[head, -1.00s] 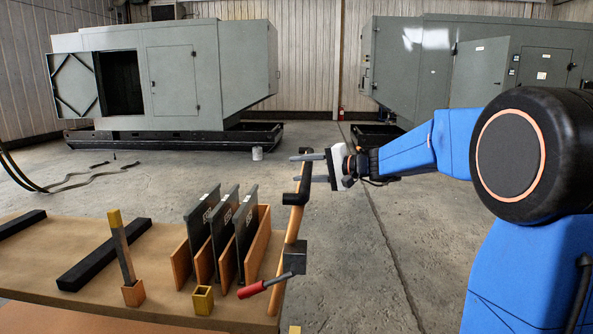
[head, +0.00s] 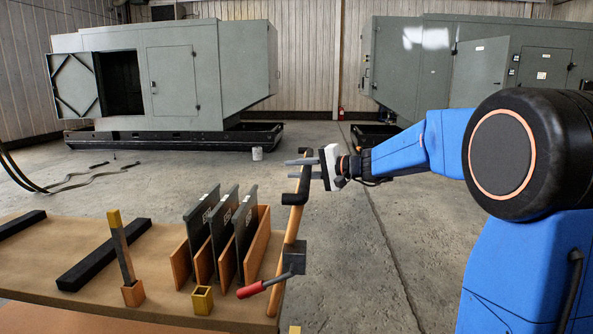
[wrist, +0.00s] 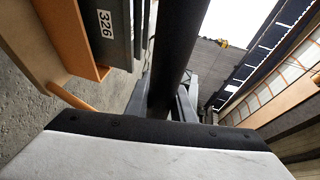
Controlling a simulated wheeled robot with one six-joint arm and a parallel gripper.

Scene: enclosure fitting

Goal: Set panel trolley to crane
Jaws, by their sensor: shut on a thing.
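The panel trolley (head: 80,226) has a flat brown top and stands at the lower left in the head view. An orange post rises at its right end, with a black handle (head: 304,180) at the top. My gripper (head: 301,168) reaches from the right and is shut on this handle, one finger on each side. In the wrist view the black handle (wrist: 172,50) runs between the two grey fingers. Several dark panels (head: 221,230) stand upright in orange slots on the trolley; one label, 326 (wrist: 106,23), shows in the wrist view. I cannot make out a crane.
A red-gripped lever (head: 252,289) sits low on the post. A yellow-tipped stick (head: 121,248), a small yellow holder (head: 203,300) and black bars (head: 98,257) are on the trolley. Grey enclosures (head: 180,75) (head: 425,70) stand behind.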

